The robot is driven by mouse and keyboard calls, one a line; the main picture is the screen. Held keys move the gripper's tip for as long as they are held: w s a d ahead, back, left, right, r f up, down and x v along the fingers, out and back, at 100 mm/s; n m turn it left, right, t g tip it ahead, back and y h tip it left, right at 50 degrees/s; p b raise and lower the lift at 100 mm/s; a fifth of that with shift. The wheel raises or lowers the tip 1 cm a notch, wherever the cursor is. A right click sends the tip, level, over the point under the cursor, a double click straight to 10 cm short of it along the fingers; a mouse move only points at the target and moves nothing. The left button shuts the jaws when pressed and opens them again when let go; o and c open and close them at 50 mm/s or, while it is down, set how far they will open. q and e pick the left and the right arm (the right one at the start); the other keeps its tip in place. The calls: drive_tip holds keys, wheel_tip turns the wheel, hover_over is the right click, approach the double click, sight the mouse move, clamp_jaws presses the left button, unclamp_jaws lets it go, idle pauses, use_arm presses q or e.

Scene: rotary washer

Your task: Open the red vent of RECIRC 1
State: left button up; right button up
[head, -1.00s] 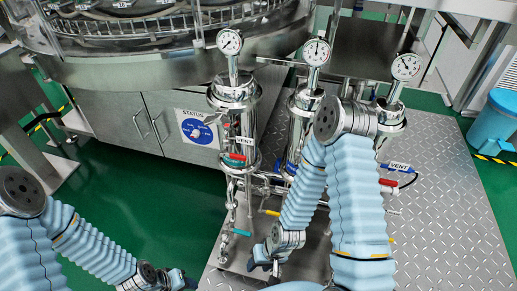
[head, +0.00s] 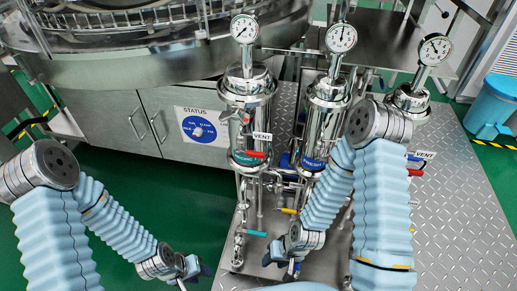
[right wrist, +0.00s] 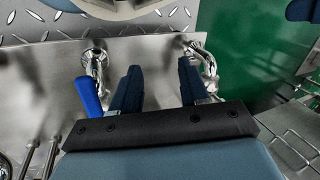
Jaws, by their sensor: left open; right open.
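Three steel filter housings with gauges stand on the skid. The left housing (head: 247,93) has a teal band, a VENT tag (head: 262,137) and a red handle (head: 256,154). The middle housing (head: 322,110) has a blue band. The right housing is partly behind my right arm, with another VENT tag (head: 424,155) and a red handle (head: 415,173). I cannot read which is RECIRC 1. My right gripper (head: 283,262) is open and empty, low before the skid pipes; it also shows in the right wrist view (right wrist: 160,88). My left gripper (head: 196,272) is open and empty, low left of the skid.
A teal handle (head: 256,233) and a yellow handle (head: 288,211) sit on lower pipes. A blue handle (right wrist: 88,97) is left of my right fingers. The washer cabinet (head: 170,125) with a STATUS plate stands behind left. A blue bin (head: 492,105) stands far right. Green floor is open at left.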

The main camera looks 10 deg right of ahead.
drive_tip(key=shift+w+a+r+n+h, duration=0.1)
drive_tip(key=shift+a+n+h, duration=0.1)
drive_tip(key=shift+n+h, duration=0.15)
